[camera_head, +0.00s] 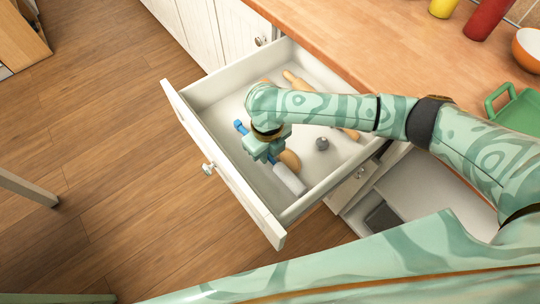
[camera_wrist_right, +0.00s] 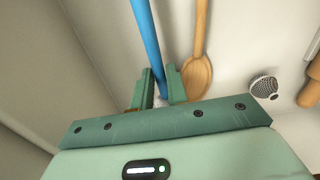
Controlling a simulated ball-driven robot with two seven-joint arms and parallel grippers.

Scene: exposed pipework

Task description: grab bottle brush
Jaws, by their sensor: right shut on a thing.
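The bottle brush has a blue handle (camera_head: 240,127) and a white bristle head (camera_head: 289,180), and it lies along the front part of the open drawer (camera_head: 243,187). My right gripper (camera_head: 264,151) reaches down into the drawer and is shut on the brush between handle and head. In the right wrist view the blue handle (camera_wrist_right: 147,45) runs up from between the two fingers (camera_wrist_right: 160,82). Most of the white head is hidden behind the gripper there. My left gripper is not in view.
A wooden spoon (camera_wrist_right: 196,75) lies right beside the brush. A small grey strainer-like piece (camera_head: 322,144) and a rolling pin (camera_head: 302,82) are also in the drawer. The wooden counter (camera_head: 385,45) holds a green container (camera_head: 517,118). Floor left of the drawer is clear.

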